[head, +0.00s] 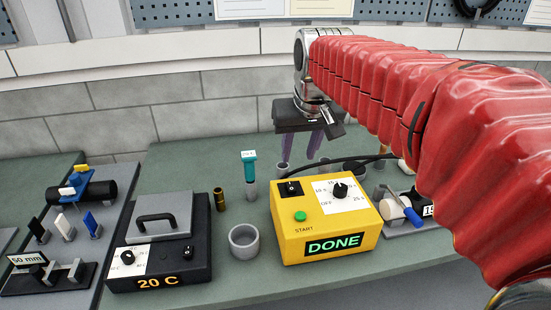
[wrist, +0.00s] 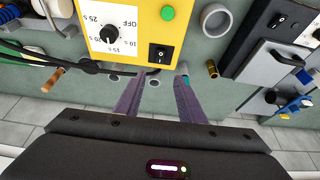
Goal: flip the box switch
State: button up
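The yellow box (head: 325,222) stands on the green bench top, with a green START button, a dial and a lit DONE display. Which way the rocker is set is too small to tell. My gripper (head: 300,155) is behind the box, pointing down, with its two purple fingers apart and nothing between them. In the wrist view the fingertips (wrist: 163,76) are apart, just beyond the box edge near the switch.
A teal-topped tool (head: 249,170), a brass cylinder (head: 219,200) and a grey cup (head: 244,242) stand left of the box. A black hot plate (head: 160,262) reads 20 C. A black cable (head: 345,161) runs behind the box. A blue-handled device (head: 405,209) sits at right.

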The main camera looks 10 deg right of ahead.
aim_at(290, 185)
jog(key=shift+f, duration=0.15)
jog(key=x, duration=1.3)
jog(key=shift+w+f, duration=0.15)
jog(key=shift+f, duration=0.1)
grip_shut()
